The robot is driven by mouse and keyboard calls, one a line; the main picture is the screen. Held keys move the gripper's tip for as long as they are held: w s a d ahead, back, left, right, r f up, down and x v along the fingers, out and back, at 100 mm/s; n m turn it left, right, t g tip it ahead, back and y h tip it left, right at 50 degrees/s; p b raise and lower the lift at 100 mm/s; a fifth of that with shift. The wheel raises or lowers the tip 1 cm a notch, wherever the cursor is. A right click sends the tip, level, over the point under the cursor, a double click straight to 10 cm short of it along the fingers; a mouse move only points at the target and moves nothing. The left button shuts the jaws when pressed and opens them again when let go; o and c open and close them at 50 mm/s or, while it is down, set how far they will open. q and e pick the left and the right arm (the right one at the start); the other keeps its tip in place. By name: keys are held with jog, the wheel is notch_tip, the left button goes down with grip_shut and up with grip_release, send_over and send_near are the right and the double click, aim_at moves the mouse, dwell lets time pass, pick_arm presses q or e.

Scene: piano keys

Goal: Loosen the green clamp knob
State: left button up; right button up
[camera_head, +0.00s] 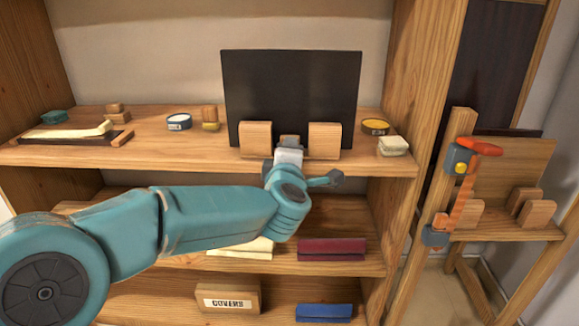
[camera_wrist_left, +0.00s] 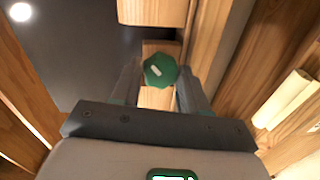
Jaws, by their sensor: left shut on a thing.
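The green clamp knob (camera_wrist_left: 160,70) shows in the left wrist view as a faceted knob with a pale mark, in front of a wooden block. My left gripper (camera_wrist_left: 158,84) has a finger on each side of it and is shut on it. In the head view my left gripper (camera_head: 289,152) reaches the front of the shelf between two wooden blocks (camera_head: 256,138) (camera_head: 324,139), below a black panel (camera_head: 291,90). The knob is hidden there behind the gripper. My right gripper is not in view.
The upper shelf (camera_head: 200,152) holds a white-blue tin (camera_head: 179,122), a yellow tin (camera_head: 375,127) and a cream block (camera_head: 393,146). Lower shelves hold a COVERS box (camera_head: 227,298), a maroon item (camera_head: 331,249) and a blue one (camera_head: 324,312). A wooden stand with an orange-handled clamp (camera_head: 460,160) is right.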

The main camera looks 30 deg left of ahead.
pick_arm(q)
jog(key=shift+a+f+n+t+h+b, duration=0.1)
jog(key=shift+n+t+h+b, duration=0.2)
jog(key=shift+n+b, duration=1.95)
jog(key=shift+a+n+t+h+b, duration=0.1)
jog(key=shift+n+t+h+b, duration=0.2)
jog(key=shift+n+b, duration=1.95)
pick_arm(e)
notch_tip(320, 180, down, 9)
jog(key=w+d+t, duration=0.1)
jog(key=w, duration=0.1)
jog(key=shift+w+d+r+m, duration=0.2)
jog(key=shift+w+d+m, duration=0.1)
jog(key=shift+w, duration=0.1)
pick_arm(q)
jog(key=o, duration=1.1)
jog(key=shift+c, duration=0.2)
